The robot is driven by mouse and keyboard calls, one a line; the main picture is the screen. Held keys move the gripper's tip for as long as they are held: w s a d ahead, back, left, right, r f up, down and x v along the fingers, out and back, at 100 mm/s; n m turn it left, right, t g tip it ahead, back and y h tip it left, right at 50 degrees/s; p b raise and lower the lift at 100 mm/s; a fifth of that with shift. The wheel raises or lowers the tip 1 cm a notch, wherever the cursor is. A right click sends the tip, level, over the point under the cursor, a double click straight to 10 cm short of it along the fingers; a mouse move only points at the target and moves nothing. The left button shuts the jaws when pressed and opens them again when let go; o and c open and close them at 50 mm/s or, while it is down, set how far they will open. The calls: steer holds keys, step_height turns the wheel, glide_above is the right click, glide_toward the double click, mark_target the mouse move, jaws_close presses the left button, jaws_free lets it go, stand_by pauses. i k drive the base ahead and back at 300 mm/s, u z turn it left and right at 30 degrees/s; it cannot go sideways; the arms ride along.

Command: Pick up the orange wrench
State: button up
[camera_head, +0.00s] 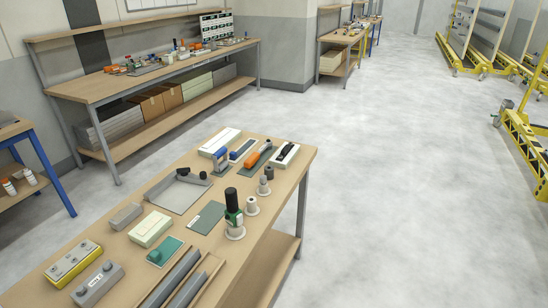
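An elongated orange tool (259,153) lies on the near wooden table (135,248), toward its far right end. It is the only orange thing I see on this table. At this size I cannot tell whether it is a wrench. It lies between a grey-blue flat piece (241,150) on its left and a white block with a dark top (285,155) on its right. My gripper is not in view.
A black and green bottle-like item (234,213) stands upright nearer, with small grey cylinders (252,206) beside it. Grey boxes and long grey bars (180,282) lie at the near end. A cluttered workbench (95,88) stands along the wall. Open floor (400,170) lies right of the table; yellow trolleys (528,150) stand beyond.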

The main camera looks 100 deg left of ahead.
mark_target(255, 158)
steer(key=i, duration=0.35)
steer(key=u, duration=2.7)
steer(key=i, duration=1.6)
